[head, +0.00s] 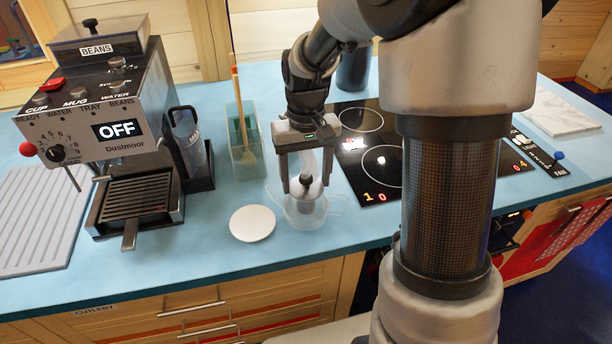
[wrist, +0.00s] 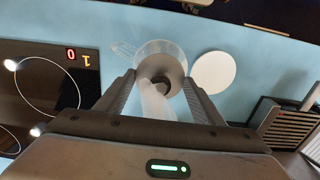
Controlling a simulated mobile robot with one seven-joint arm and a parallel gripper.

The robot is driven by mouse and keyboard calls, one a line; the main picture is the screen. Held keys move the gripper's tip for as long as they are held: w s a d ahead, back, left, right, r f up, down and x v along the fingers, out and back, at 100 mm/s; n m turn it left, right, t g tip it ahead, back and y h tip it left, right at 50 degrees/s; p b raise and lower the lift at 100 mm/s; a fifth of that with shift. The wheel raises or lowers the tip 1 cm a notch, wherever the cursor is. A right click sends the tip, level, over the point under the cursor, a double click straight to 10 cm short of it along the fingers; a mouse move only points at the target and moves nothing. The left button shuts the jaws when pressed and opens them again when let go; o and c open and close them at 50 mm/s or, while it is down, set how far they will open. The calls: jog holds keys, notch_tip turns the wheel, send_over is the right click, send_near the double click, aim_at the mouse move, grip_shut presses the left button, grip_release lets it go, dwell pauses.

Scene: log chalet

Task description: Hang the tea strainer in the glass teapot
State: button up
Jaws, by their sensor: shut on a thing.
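My gripper (head: 305,187) points down over the glass teapot (head: 318,219), shut on the tea strainer (head: 307,182). The wrist view shows my gripper (wrist: 158,80) with its fingers either side of the strainer (wrist: 162,67), which has a grey round body and a pale translucent part toward me. The clear teapot (wrist: 152,46) stands on the blue counter, its handle to the right in the head view. The strainer's lower part overlaps the teapot's mouth in both views. I cannot tell whether it touches the rim. The exact finger contact is hard to see.
A white round disc (head: 252,223) lies just left of the teapot. A greenish clear container (head: 243,150) with a long wooden-handled utensil stands behind. The coffee machine (head: 120,130) is at left. The black hob (head: 372,160) is close on the right.

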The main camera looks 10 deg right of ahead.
jog(key=o, duration=1.5)
jog(key=shift+r+p, duration=1.25)
jog(key=shift+r, duration=0.25)
jog(key=shift+r+p, duration=2.35)
jog(key=shift+r, duration=0.65)
jog(key=shift+r, duration=0.2)
jog(key=s+r+t, duration=0.2)
jog(key=s+r, duration=0.4)
jog(key=s, duration=0.3)
jog(key=s+r+t, duration=0.3)
jog(key=s+r, duration=0.4)
jog(key=s, duration=0.2)
jog(key=shift+s+t, duration=0.25)
jog(key=shift+t, duration=0.05)
